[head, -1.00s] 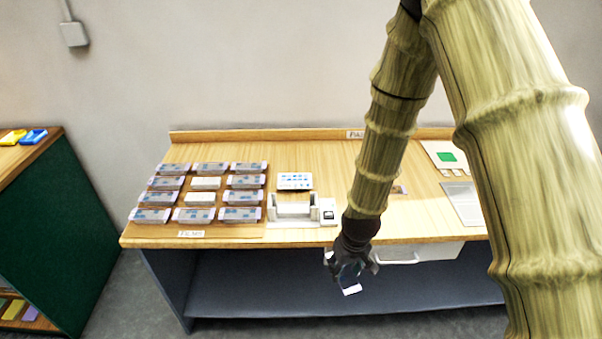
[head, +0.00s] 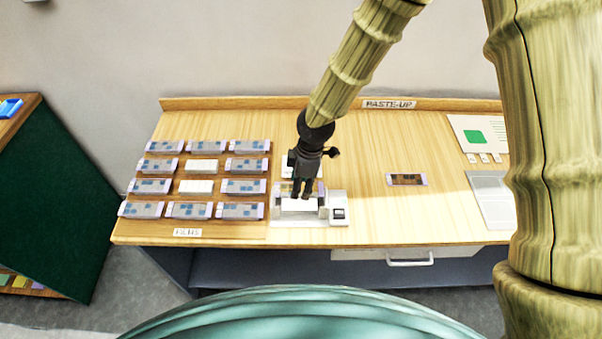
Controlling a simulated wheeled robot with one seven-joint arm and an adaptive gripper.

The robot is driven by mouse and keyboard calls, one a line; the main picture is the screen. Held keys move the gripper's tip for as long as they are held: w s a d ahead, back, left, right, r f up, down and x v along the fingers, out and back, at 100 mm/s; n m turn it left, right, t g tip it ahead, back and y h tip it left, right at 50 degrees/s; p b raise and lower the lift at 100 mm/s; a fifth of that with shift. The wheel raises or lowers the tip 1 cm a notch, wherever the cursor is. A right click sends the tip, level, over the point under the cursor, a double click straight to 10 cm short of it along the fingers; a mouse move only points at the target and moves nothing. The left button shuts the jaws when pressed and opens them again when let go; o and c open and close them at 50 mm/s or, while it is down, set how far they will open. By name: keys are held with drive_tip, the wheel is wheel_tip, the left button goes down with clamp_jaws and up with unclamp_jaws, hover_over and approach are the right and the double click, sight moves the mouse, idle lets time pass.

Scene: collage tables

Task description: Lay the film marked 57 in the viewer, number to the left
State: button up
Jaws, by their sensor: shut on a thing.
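The viewer (head: 338,207) is a small white-grey device at the front middle of the table, with a dark square on its right part. My gripper (head: 302,196) points down over its bright middle and is shut on a film (head: 318,188), of which only a little purple-grey edge shows beside the fingers. I cannot tell whether the film touches the viewer. No number is readable, so I cannot tell which film is marked 57 or which way the held one faces.
Several films lie in rows on a brown board (head: 240,231) at left, among white blocks (head: 196,186). One brownish film (head: 407,180) lies alone right of the viewer. A green-marked sheet (head: 475,135) and a grey plate (head: 490,198) lie far right. The table between is clear.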

sight(300, 204)
drive_tip(key=shift+s+d+f+b, duration=0.1)
drive_tip(key=shift+s+f+b, duration=0.1)
drive_tip(key=shift+f+b, duration=1.85)
drive_tip(key=shift+f, duration=1.4)
drive_tip(key=o, duration=1)
drive_tip(key=r, duration=0.4)
drive_tip(key=d+r, duration=0.1)
drive_tip(key=r, duration=0.7)
drive_tip(key=shift+d, duration=0.4)
drive_tip(key=shift+f, duration=0.1)
